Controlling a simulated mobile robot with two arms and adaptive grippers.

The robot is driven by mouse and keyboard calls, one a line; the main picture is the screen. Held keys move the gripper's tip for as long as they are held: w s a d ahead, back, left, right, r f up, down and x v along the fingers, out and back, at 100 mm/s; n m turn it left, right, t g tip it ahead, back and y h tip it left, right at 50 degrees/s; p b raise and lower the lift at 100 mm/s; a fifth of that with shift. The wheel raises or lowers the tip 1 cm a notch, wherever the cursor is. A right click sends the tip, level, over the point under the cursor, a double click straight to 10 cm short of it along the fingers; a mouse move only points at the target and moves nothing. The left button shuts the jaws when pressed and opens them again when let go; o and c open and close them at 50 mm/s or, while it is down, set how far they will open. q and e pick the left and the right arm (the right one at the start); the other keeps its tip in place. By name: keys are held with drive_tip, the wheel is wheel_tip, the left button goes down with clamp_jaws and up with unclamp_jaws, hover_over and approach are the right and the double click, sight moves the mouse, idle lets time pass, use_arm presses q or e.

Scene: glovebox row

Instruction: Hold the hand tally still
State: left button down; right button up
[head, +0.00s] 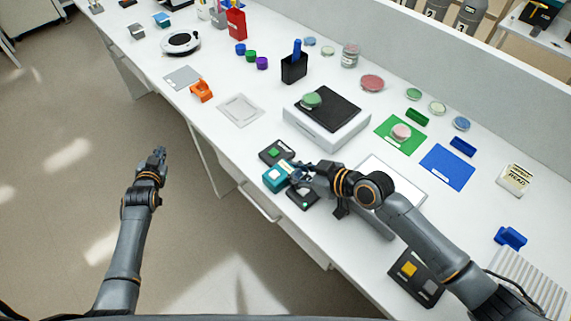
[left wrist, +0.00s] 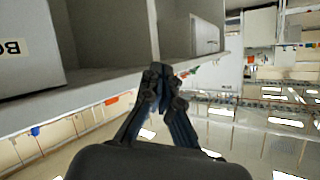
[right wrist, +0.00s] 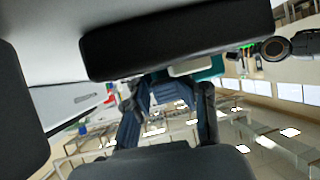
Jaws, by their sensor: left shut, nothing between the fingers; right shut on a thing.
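In the right wrist view a teal part (right wrist: 212,67) shows beyond the fingers (right wrist: 172,88), partly hidden by a dark shape. I cannot tell whether the tally touches the bench. My left gripper (head: 160,154) is shut and empty, out over the floor left of the bench. Its closed fingers show in the left wrist view (left wrist: 161,75).
Black pads with green marks, one behind the tally (head: 276,151) and one in front (head: 302,199), lie close to it. A white scale (head: 325,132) with a green-lidded dish stands behind. A green mat (head: 390,142) and blue mat (head: 447,168) lie further right.

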use_arm(q)
drive_tip(key=w+d+r+m+t+h, duration=0.1)
drive_tip(key=w+d+r, duration=0.2)
drive_tip(key=r, duration=0.2)
drive_tip(key=w+d+r+m+h, duration=0.1)
drive_tip(key=w+d+r, duration=0.2)
drive_tip(key=r, duration=0.3)
drive_tip(key=d+r+m+g+h, duration=0.1)
drive_tip(key=d+r+m+h, duration=0.1)
drive_tip(key=d+r, duration=0.35)
drive_tip(key=d+r+m+h, duration=0.2)
drive_tip(key=d+r, duration=0.1)
drive_tip(key=d, duration=0.6)
wheel_tip(320, 180, up, 2)
drive_tip(key=m+g+h, duration=0.3)
drive_tip(key=m+g, duration=0.3)
drive_tip(key=m, duration=0.3)
hover_over(274, 175)
drive_tip(key=w+d, duration=0.2)
drive_tip(key=shift+d+r, duration=0.1)
drive_tip(key=shift+r, duration=0.1)
drive_tip(key=shift+f, duration=4.4)
drive_tip(key=shift+f, duration=0.15)
